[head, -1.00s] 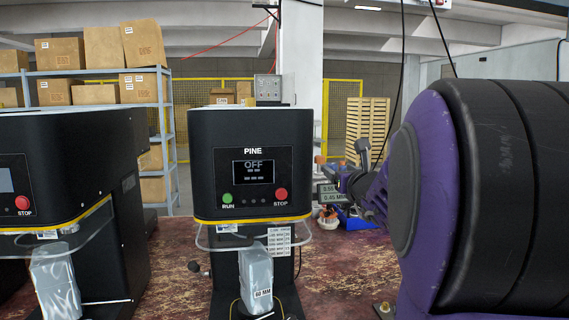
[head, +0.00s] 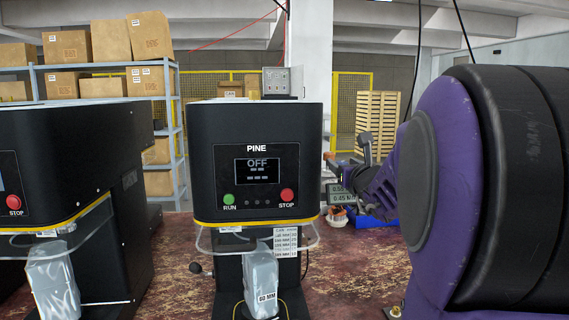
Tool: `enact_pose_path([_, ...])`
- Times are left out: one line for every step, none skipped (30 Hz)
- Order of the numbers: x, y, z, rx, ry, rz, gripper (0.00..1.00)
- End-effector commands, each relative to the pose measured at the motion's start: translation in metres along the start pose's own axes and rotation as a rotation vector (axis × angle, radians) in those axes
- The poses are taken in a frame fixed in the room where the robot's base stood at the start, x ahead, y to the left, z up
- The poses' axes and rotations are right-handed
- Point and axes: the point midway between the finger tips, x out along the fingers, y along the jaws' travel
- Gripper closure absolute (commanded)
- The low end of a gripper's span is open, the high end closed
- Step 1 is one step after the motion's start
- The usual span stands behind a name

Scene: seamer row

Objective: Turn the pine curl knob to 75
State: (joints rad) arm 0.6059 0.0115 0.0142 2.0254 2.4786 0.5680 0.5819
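The black PINE seamer (head: 256,140) stands in the middle of the head view. Its screen (head: 257,171) reads OFF with dashes below. A green RUN button (head: 228,200) and a red STOP button (head: 287,195) sit under the screen. I cannot make out the curl knob for certain; a small dark ball-ended part (head: 196,268) sticks out low on the seamer's left side. A grey can-like body (head: 262,275) labelled 60 MM is under the head, behind a clear guard. My arm fills the right side; my gripper's fingers cannot be made out.
Another black seamer (head: 70,160) stands close on the left. A paper chart (head: 286,242) with MM values is on the PINE machine's column. A gauge display (head: 340,192) reading 0.45 MM and a blue tray (head: 372,217) lie behind at right. The worn red bench (head: 345,262) is clear there.

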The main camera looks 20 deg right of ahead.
Motion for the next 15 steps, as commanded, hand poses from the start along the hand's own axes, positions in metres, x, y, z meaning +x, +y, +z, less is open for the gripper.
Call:
enact_pose_path([0.0, 0.0, 0.0001, 0.0, 0.0, 0.0, 0.49])
enact_pose_path([0.0, 0.0, 0.0001, 0.0, 0.0, 0.0, 0.55])
enact_pose_path([0.0, 0.0, 0.0001, 0.0, 0.0, 0.0, 0.62])
enact_pose_path([0.0, 0.0, 0.0001, 0.0, 0.0, 0.0, 0.67])
enact_pose_path([0.0, 0.0, 0.0001, 0.0, 0.0, 0.0, 0.73])
enact_pose_path([0.0, 0.0, 0.0001, 0.0, 0.0, 0.0, 0.8])
enact_pose_path([0.0, 0.0, 0.0001, 0.0, 0.0, 0.0, 0.85])
enact_pose_path([0.0001, 0.0, 0.0001, 0.0, 0.0, 0.0, 0.91])
enact_pose_path([0.0001, 0.0, 0.0001, 0.0, 0.0, 0.0, 0.98])
enact_pose_path([0.0001, 0.0, 0.0001, 0.0, 0.0, 0.0, 1.0])
enact_pose_path([0.0001, 0.0, 0.0001, 0.0, 0.0, 0.0, 1.0])
enact_pose_path([0.0001, 0.0, 0.0001, 0.0, 0.0, 0.0, 1.0])
enact_pose_path([0.0001, 0.0, 0.0002, 0.0, 0.0, 0.0, 1.0])
enact_pose_path([0.0001, 0.0, 0.0002, 0.0, 0.0, 0.0, 1.0])
enact_pose_path([0.0001, -0.0001, 0.0003, 0.0, 0.0, 0.001, 1.0])
